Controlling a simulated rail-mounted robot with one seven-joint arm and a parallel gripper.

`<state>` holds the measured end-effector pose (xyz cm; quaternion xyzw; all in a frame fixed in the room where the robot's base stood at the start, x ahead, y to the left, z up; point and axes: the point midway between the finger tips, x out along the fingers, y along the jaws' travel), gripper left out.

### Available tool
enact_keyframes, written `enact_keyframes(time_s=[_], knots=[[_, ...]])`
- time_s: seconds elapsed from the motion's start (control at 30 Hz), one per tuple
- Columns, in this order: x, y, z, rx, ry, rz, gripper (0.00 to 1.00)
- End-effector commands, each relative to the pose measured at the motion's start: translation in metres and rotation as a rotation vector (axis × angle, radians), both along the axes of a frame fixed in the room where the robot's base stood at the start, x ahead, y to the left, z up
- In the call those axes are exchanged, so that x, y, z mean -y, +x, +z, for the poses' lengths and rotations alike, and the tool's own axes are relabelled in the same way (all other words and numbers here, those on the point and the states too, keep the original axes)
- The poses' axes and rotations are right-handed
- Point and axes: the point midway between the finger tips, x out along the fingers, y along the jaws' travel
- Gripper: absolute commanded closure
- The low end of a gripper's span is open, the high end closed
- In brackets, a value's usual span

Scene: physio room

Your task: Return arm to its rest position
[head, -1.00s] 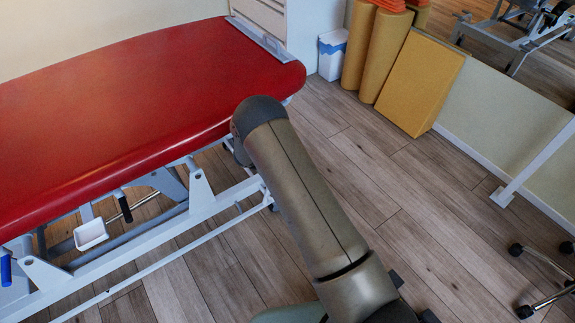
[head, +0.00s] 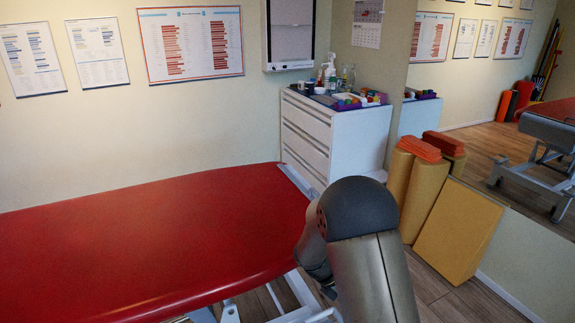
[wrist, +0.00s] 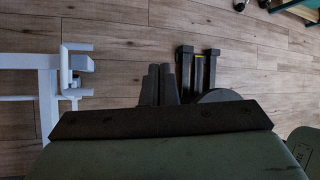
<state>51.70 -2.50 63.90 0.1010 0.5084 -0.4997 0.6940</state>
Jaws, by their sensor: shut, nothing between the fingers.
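My arm (head: 365,245) rises from the lower edge in the head view, its rounded dark joint in front of the red treatment table's near right corner. My gripper is not seen in the head view. In the wrist view my gripper (wrist: 160,72) shows two dark fingers close together, shut and empty, above the wooden floor. No object is held.
The red treatment table (head: 150,240) fills the lower left. A white drawer cabinet (head: 335,140) with bottles and a purple tray stands behind it. Yellow rolls (head: 400,180) and a yellow block (head: 458,230) stand by the mirror.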

Motion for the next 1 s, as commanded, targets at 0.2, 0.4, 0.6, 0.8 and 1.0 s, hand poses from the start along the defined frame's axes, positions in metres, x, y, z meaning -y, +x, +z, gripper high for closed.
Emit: enact_keyframes(time_s=[0.2, 0.4, 0.6, 0.8, 1.0], knots=[[0.002, -0.08, 0.159, 0.336, 0.163, -0.67, 1.0], [-0.008, -0.162, 0.258, 0.561, 0.284, -1.3, 1.0], [-0.025, -0.229, 0.314, 0.672, 0.353, -1.827, 1.0], [-0.035, -0.256, 0.329, 0.697, 0.372, -2.077, 1.0], [-0.036, -0.258, 0.329, 0.697, 0.373, -2.093, 1.0]])
